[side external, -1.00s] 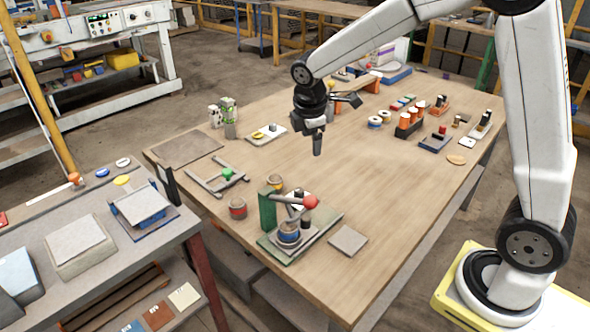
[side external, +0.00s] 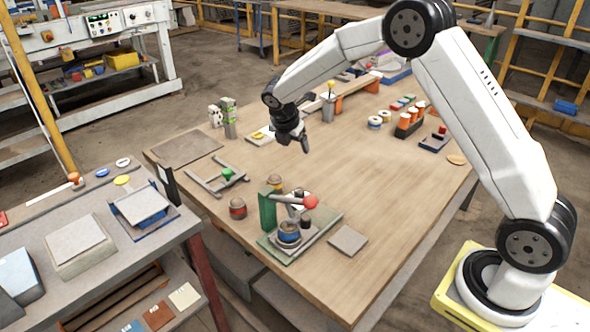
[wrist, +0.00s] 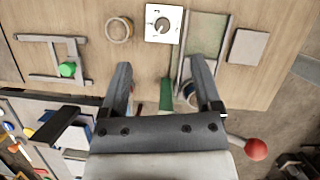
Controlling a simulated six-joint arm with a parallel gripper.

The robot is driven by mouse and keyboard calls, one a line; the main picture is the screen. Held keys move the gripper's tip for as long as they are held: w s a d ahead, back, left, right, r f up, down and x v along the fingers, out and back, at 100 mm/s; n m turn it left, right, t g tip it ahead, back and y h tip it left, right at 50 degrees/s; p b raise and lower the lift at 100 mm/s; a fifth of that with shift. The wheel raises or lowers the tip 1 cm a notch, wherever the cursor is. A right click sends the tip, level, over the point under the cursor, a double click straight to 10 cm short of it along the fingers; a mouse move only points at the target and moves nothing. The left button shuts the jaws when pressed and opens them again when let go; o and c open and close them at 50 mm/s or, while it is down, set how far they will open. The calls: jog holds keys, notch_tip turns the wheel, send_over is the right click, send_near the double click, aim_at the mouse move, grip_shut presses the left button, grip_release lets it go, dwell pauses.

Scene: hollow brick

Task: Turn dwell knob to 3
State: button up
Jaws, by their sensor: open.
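The dwell knob (wrist: 164,25) is a small grey round knob on a white square dial plate (wrist: 150,36) with small dark and green marks, at the top middle of the wrist view. Its pointer setting is too small to read. In the side view a white plate shows partly hidden behind the green press (side external: 267,211). My gripper (side external: 305,148) is open and empty, above the table behind the press. In the wrist view its two fingers (wrist: 161,70) are spread apart, with the dial plate beyond their tips and nothing between them touching the knob.
The press has a lever with a red ball (side external: 310,202) and a can (side external: 289,232) on its base. A striped can (side external: 238,209) and a grey frame with a green knob (side external: 227,174) stand left. A grey plate (side external: 348,240) lies right. The table's middle is clear.

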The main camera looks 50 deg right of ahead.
send_near(299, 190)
jog(key=x, duration=0.3)
jog(key=shift+r, duration=0.2)
jog(key=shift+x, duration=3.85)
grip_shut()
